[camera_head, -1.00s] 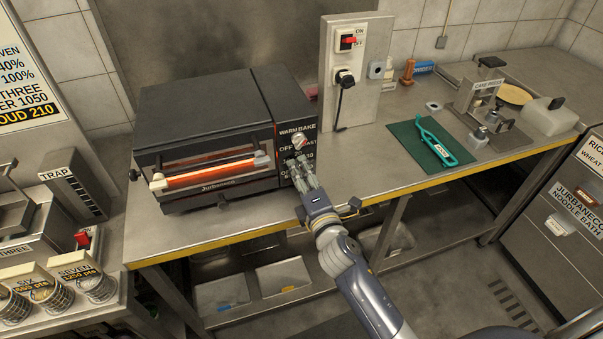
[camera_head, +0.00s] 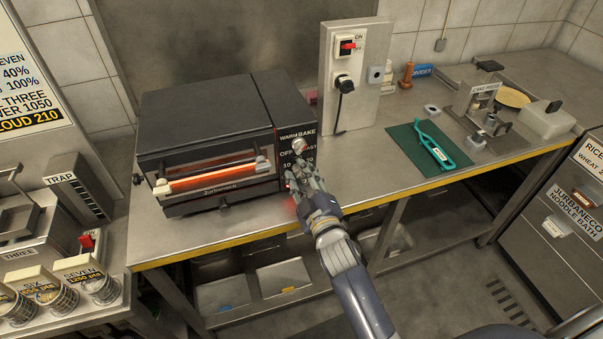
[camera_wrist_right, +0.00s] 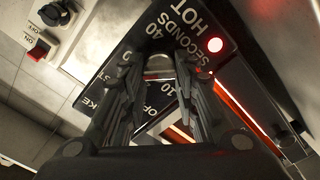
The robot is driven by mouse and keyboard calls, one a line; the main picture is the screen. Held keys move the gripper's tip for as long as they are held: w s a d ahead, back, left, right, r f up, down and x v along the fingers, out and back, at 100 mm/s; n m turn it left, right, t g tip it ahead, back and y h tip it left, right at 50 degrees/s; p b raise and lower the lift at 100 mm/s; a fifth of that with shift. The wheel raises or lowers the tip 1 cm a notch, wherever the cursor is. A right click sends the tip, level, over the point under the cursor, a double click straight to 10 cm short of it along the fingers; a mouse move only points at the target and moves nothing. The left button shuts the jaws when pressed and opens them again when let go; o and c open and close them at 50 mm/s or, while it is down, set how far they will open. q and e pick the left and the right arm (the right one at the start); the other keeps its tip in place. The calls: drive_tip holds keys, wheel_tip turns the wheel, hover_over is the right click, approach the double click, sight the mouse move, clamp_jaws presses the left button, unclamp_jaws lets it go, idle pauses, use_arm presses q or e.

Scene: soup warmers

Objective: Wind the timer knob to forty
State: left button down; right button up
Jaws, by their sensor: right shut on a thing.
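The black toaster oven (camera_head: 205,115) stands on the steel counter, with its control panel at its right end. My right gripper (camera_head: 298,170) is at the lower part of that panel, fingers pointing at it. In the right wrist view, my right gripper (camera_wrist_right: 158,90) is shut on the timer knob (camera_wrist_right: 160,63), a pale metal knob partly hidden between the fingers. The marks "40", "SECONDS" and "HOT" show beyond the fingertips; "OFF" and "10" show between and beside the fingers. The knob's pointer cannot be made out. My left gripper is not in view.
The upper mode knob (camera_head: 298,146) sits just above my gripper. A red hot light (camera_wrist_right: 215,45) is lit near the timer dial. The oven's heater (camera_head: 210,178) glows red. A switch post (camera_head: 350,80) stands right of the oven; bare counter lies before it.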

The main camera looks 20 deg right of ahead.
drive_tip(key=shift+d+m+p, duration=0.15)
drive_tip(key=shift+m+p, duration=1)
drive_tip(key=shift+m, duration=2.4)
drive_tip(key=shift+d+m+p, duration=0.1)
drive_tip(key=shift+m+p, duration=1)
drive_tip(key=shift+m, duration=2.45)
drive_tip(key=o, duration=1.1)
drive_tip(key=shift+c, duration=0.2)
